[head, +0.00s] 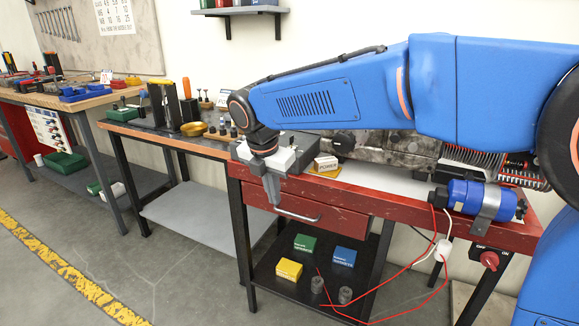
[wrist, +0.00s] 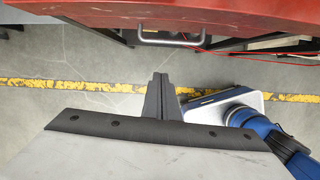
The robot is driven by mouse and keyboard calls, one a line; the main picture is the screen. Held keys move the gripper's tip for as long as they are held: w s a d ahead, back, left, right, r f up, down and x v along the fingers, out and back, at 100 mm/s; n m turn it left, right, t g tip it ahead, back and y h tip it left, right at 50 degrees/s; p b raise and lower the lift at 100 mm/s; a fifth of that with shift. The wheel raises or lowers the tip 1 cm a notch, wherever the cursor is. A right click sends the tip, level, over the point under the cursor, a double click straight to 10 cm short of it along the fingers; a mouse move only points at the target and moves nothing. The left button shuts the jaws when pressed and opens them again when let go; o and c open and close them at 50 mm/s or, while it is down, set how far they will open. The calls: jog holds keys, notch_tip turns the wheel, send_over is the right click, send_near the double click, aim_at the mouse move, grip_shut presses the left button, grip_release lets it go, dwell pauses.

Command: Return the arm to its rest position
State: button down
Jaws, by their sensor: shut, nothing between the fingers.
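My blue arm (head: 330,95) reaches across the upper right of the head view, from the right edge to the middle. My gripper (head: 275,204) points down in front of the red workbench (head: 355,203), near its left end and its drawer handle. Its fingers are together with nothing between them. In the wrist view my gripper (wrist: 158,78) shows as a dark closed shape over the grey floor. The red bench edge (wrist: 170,14) and the drawer handle (wrist: 171,42) lie beyond it at the top.
A blue motor (head: 475,198) sits on the bench's right, with red wires hanging down. A yellow box (head: 289,270), a green box (head: 305,244) and a blue box (head: 344,257) lie on the lower shelf. A yellow floor line (head: 70,270) runs at left, with open floor beside it.

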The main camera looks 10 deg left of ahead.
jog(key=s+d+r+m, duration=0.1)
jog(key=s+d+m, duration=0.2)
jog(key=d+m, duration=0.35)
jog(key=s+d+m+y, duration=0.1)
jog(key=s+d+m, duration=0.15)
jog(key=d, duration=0.75)
jog(key=s+d+r+m, duration=0.1)
jog(key=s+d+m, duration=0.1)
jog(key=d+m, duration=0.5)
jog(key=s+d+f+m+t, duration=0.1)
jog(key=s+d+f+m, duration=0.3)
jog(key=s+d+m, duration=0.3)
jog(key=s+d+f+m+t, duration=0.1)
jog(key=s+d+f+m, duration=0.3)
jog(key=s+d+m, duration=0.4)
jog(key=shift+s+d+f, duration=0.4)
jog(key=shift+s+d, duration=0.1)
jog(key=shift+s, duration=0.3)
